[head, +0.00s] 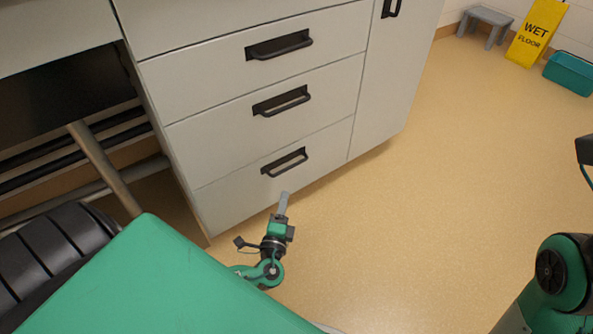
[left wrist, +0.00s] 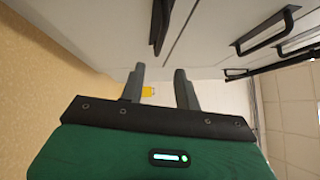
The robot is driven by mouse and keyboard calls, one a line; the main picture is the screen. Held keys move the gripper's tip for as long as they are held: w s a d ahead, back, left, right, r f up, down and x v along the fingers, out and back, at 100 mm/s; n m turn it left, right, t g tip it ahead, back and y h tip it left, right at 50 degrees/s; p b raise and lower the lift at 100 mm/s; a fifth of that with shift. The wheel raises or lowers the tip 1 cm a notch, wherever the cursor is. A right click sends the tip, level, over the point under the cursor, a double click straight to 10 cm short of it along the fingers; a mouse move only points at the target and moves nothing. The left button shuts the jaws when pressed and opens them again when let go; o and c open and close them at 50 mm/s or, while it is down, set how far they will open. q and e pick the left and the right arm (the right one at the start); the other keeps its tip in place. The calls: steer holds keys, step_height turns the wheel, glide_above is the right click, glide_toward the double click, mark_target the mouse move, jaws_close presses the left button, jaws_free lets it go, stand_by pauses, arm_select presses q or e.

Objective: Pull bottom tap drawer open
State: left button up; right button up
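The bottom drawer (head: 232,190) of the grey cabinet is shut, its front level with the drawers above. Its black bar handle (head: 285,162) is clear in the head view. My left gripper (head: 284,197) is just below that handle in the picture, apart from it. In the left wrist view, the two grey fingers of the left gripper (left wrist: 157,75) stand apart with nothing between them. A dark handle (left wrist: 160,25), which looks like the bottom drawer's, is above the fingers there. My right arm shows at the right edge of the head view; its fingers do not show.
The middle drawer handle (head: 282,101) and upper drawer handle (head: 279,45) are above. A cabinet door (head: 385,95) is to the right. The tan floor (head: 430,210) is clear. A yellow wet-floor sign (head: 537,35), grey stool (head: 487,20) and teal bin (head: 570,73) stand far right.

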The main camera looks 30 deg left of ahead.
mark_target(292, 165)
arm_select(q)
steer(key=b+x, duration=0.4)
steer(key=x, duration=0.8)
steer(key=shift+w+a, duration=0.15)
steer(key=shift+w, duration=0.25)
jaws_close()
